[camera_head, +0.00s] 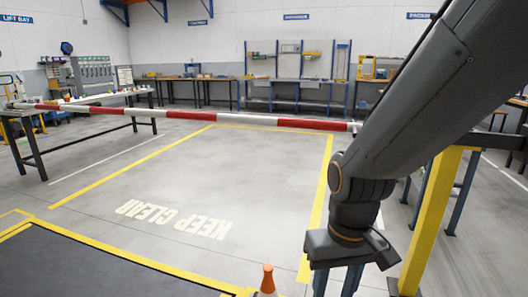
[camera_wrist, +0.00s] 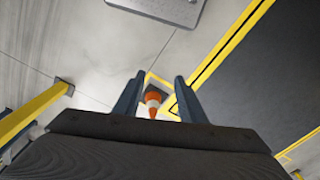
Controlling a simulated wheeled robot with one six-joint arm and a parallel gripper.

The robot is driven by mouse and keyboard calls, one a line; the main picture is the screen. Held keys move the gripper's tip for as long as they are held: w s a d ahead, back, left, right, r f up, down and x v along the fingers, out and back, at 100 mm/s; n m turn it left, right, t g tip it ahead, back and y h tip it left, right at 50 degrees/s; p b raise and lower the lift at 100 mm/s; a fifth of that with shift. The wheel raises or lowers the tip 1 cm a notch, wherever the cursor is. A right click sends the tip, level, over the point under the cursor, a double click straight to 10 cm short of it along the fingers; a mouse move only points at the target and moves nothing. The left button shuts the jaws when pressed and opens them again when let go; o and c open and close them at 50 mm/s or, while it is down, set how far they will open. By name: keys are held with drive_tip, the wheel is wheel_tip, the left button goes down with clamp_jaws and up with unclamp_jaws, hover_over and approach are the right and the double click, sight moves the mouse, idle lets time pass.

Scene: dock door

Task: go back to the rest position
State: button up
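My gripper (camera_head: 338,282) hangs at the lower right in the head view, pointing down at the end of my dark grey arm. In the wrist view its two blue-grey fingers (camera_wrist: 155,83) stand well apart with nothing held between them. An orange and white cone (camera_head: 267,281) shows at the bottom edge of the head view, left of my gripper and partly cut off. The cone also shows in the wrist view (camera_wrist: 153,102), beyond and below the gap between the fingers, apart from them.
A red and white barrier pole (camera_head: 230,117) runs level across the floor area marked KEEP CLEAR (camera_head: 172,218). A yellow post (camera_head: 432,220) stands close right of my gripper. A dark, yellow-edged floor area (camera_head: 80,270) lies front left. Workbenches line the back wall. The marked floor is empty.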

drive_tip(key=s+d+r+m+p, duration=0.1)
drive_tip(key=s+d+r+p, duration=0.1)
drive_tip(key=d+r+p, duration=0.4)
drive_tip(key=r+p, duration=0.1)
drive_tip(key=p, duration=0.2)
drive_tip(key=shift+r+m, duration=0.3)
drive_tip(key=shift+d, duration=0.1)
idle(0.4)
